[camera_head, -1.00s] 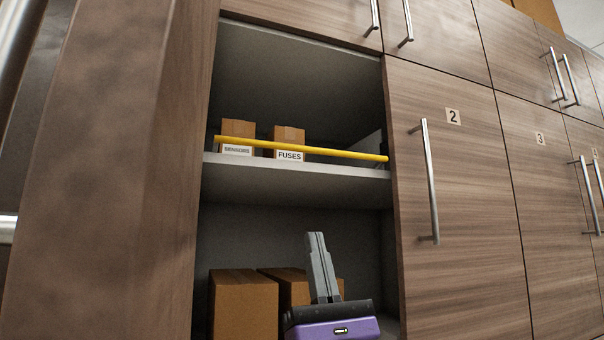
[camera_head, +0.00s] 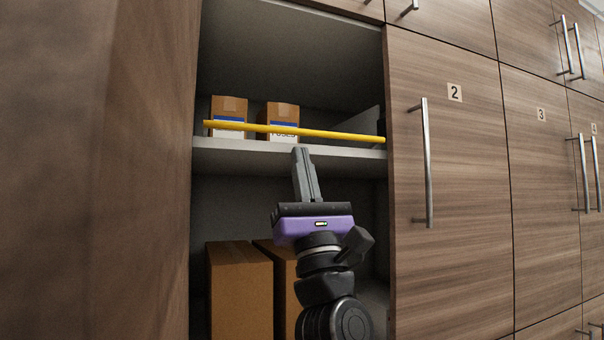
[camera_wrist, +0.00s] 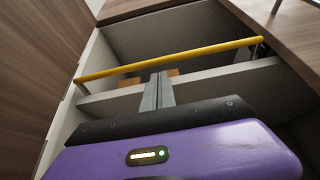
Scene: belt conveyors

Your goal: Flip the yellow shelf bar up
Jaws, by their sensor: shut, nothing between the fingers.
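The yellow shelf bar (camera_head: 340,135) runs across the front of the cabinet's upper shelf (camera_head: 345,157), in front of two small boxes. In the wrist view the bar (camera_wrist: 190,57) spans the opening above my gripper, with a short metal arm at each end. My gripper (camera_head: 298,150) is shut and empty, pointing up with its fingertips at about the shelf's front edge, just below the bar. In the wrist view the fingertips (camera_wrist: 158,75) show below the bar; I cannot tell whether they touch the shelf edge.
Two cardboard boxes, one on the left (camera_head: 229,108) and one on the right (camera_head: 283,113), stand on the upper shelf. Larger boxes (camera_head: 240,290) stand in the lower compartment. A closed door marked 2 (camera_head: 450,200) flanks the opening on the right, with a brown panel (camera_head: 90,180) on the left.

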